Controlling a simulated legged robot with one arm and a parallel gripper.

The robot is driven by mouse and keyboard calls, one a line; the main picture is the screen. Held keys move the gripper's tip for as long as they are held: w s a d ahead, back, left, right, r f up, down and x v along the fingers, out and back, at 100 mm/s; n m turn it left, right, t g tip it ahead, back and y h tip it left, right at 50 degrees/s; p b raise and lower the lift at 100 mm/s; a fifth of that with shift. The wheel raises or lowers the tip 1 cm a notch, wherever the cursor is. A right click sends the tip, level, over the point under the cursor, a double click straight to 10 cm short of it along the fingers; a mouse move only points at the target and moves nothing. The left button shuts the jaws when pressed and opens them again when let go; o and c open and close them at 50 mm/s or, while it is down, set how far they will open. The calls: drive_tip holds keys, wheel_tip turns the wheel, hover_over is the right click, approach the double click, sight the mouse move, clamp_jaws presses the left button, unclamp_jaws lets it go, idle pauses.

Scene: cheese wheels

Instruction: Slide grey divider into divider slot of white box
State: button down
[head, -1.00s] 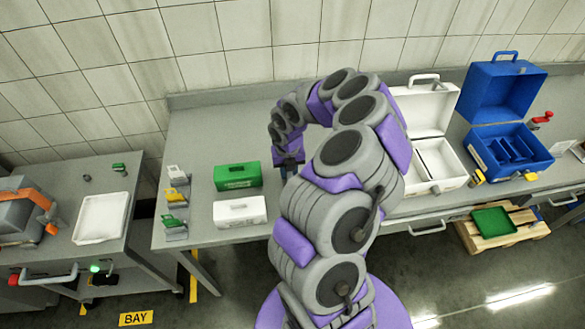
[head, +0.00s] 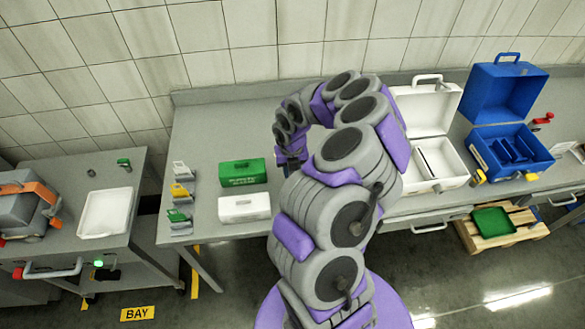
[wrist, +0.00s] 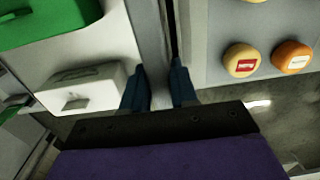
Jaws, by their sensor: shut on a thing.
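The open white box (head: 447,183) stands on the bench right of my arm in the head view, its lid (head: 425,108) raised at the back. A thin dark line runs front to back inside it. My gripper (wrist: 158,88) shows two dark blue fingers in the wrist view, shut on a narrow grey piece (wrist: 150,35), seen nearly edge-on, which looks like the grey divider. In the head view my gripper (head: 291,160) is mostly hidden by my arm, left of the open white box, and the held piece cannot be made out.
A green box (head: 243,172) and a closed white box (head: 244,208) stand left of my arm. An open blue box (head: 512,168) stands right of the white one. Two round cheese wheels (wrist: 242,60) (wrist: 291,56) lie right of the fingers in the wrist view. Bare bench (head: 220,125) shows behind.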

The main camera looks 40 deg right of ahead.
drive_tip(key=shift+d+f, duration=0.4)
drive_tip(key=shift+d, duration=0.4)
drive_tip(key=shift+a+r+p, duration=0.35)
drive_tip(key=shift+r+p, duration=0.15)
drive_tip(key=shift+p, duration=0.05)
drive_tip(key=shift+d, duration=0.55)
drive_tip(key=shift+d+p, duration=0.3)
drive_tip(key=shift+d, duration=0.05)
drive_tip(key=shift+f, duration=0.1)
drive_tip(key=shift+p, duration=0.6)
idle(0.6)
drive_tip(key=shift+f+b, duration=0.7)
drive_tip(key=shift+f, duration=1.8)
drive_tip(key=c, duration=0.8)
unclamp_jaws()
